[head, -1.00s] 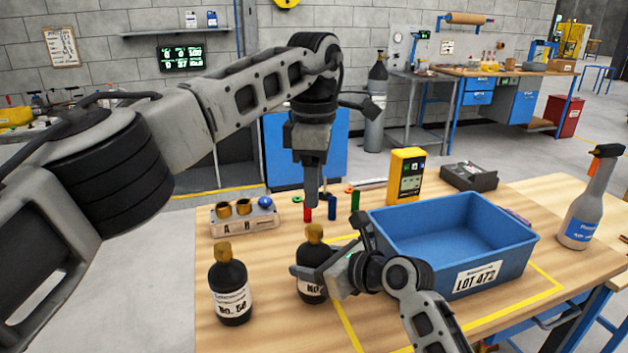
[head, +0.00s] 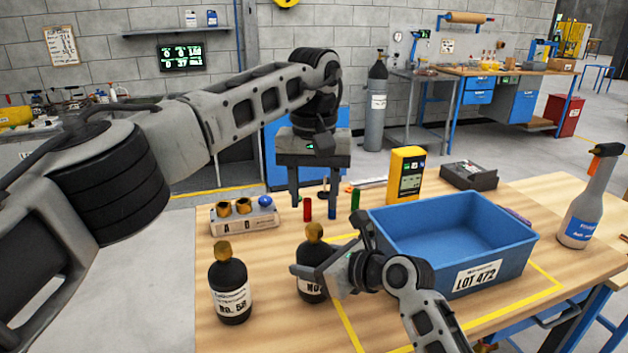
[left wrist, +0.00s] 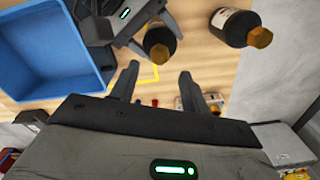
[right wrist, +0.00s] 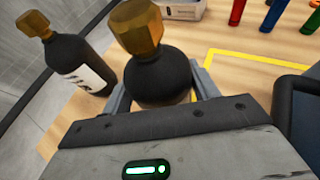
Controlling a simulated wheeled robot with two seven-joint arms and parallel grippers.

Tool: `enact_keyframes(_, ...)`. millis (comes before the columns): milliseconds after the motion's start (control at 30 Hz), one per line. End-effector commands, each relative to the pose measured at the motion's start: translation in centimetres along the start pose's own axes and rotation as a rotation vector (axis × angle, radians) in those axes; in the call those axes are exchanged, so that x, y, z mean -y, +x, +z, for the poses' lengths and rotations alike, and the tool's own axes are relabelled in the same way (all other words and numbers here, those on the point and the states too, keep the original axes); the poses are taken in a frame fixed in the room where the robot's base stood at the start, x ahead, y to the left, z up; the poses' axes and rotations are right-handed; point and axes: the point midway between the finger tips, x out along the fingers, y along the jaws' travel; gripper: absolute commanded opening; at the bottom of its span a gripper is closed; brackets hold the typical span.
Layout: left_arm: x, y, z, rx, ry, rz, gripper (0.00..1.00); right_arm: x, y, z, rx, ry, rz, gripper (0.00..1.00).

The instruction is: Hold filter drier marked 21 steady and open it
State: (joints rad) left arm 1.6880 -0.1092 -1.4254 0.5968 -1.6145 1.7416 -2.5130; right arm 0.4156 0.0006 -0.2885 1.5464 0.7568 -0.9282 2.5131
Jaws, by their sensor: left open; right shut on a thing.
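Two black filter driers with brass hex caps stand upright on the table. My right gripper (head: 322,275) is shut around the body of the right one (head: 313,257); its label is mostly covered, so its number cannot be read. In the right wrist view this drier (right wrist: 158,80) sits between the fingers, its brass cap (right wrist: 136,27) on top. The other drier (head: 231,290) stands to the left, free, its label seeming to read No. 58. My left gripper (head: 314,188) is open and empty, pointing down, above and behind the held drier's cap.
A blue bin (head: 455,240) labelled LOT 472 stands right of my right gripper. Behind are a block with brass fittings (head: 243,217), small coloured cylinders (head: 332,207) and a yellow meter (head: 406,175). A spray bottle (head: 590,200) stands far right.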

Motion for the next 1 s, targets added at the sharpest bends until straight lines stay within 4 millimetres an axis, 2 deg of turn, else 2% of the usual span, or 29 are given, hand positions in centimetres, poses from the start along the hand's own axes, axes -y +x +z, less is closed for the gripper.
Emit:
enact_keyframes(100, 0.1, 2.1, 0.0, 0.003, -0.002, -0.001, 0.46, 0.0, 0.0, -0.1, -0.002, 0.002, 0.0, 0.0)
enact_keyframes(333, 0.0, 5.0, 0.0, 0.002, -0.003, 0.0, 0.46, 0.0, 0.0, -0.1, -0.002, 0.002, 0.0, 0.0)
enact_keyframes(500, 0.0, 5.8, 0.0, -0.001, -0.003, 0.0, 0.46, 0.0, 0.0, -0.1, -0.002, 0.002, 0.0, 0.0)
enact_keyframes(733, 0.0, 5.9, 0.0, -0.001, -0.004, 0.0, 0.46, 0.0, 0.0, -0.1, -0.002, 0.002, 0.001, 0.0)
enact_keyframes(767, 0.0, 5.9, 0.0, 0.0, -0.004, 0.0, 0.41, 0.0, 0.0, -0.1, -0.002, 0.002, 0.001, 0.0)
enact_keyframes(900, 0.0, 5.8, 0.0, 0.0, -0.004, 0.0, 0.02, 0.0, 0.0, -0.1, -0.002, 0.002, 0.001, 0.0)
enact_keyframes(1000, 0.0, 5.8, 0.0, 0.0, -0.004, -0.001, 0.0, 0.0, 0.0, -0.1, -0.002, 0.002, 0.001, 0.0)
